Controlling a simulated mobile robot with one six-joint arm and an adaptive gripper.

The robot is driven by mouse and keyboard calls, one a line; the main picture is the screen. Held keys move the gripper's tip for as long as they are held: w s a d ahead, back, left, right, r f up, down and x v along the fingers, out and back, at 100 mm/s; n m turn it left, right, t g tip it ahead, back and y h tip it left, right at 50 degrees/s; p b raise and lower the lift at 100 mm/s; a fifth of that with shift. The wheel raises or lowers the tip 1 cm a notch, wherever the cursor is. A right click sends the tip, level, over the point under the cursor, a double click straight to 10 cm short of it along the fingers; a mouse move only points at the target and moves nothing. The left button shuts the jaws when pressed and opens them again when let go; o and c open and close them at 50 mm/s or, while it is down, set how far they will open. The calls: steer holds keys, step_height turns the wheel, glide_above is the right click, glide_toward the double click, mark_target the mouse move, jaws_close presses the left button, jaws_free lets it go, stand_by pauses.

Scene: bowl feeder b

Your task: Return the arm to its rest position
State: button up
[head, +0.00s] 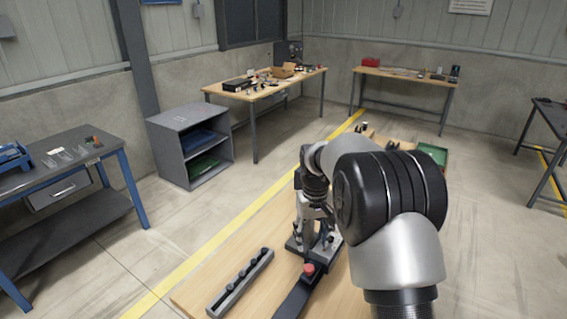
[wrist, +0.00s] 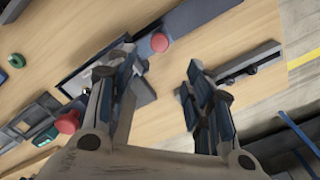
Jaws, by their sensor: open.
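My gripper (wrist: 162,80) is open, its two dark fingers spread with nothing between them in the wrist view. In the head view my arm bends over the wooden workbench (head: 215,270), and the gripper (head: 318,232) points down near a dark fixture, partly hidden by the arm. Whether it touches the fixture cannot be told. A dark bar with a red knob (head: 308,269) lies just in front of it; the red knob also shows in the wrist view (wrist: 160,42).
A grey rail with several dark knobs (head: 240,282) lies left of the dark bar. A green tray (head: 433,153) sits at the bench's far right. A grey shelf unit (head: 190,140) and side tables stand apart from the bench, with open floor between.

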steer(key=s+r+t+b, duration=0.3)
steer(key=s+r, duration=1)
steer(key=s, duration=0.5)
steer(key=s+f+m+t+b, duration=0.1)
steer(key=s+f+b, duration=0.1)
steer(key=s, duration=1.5)
steer(key=shift+d+f+t, duration=0.3)
steer(key=shift+f, duration=0.55)
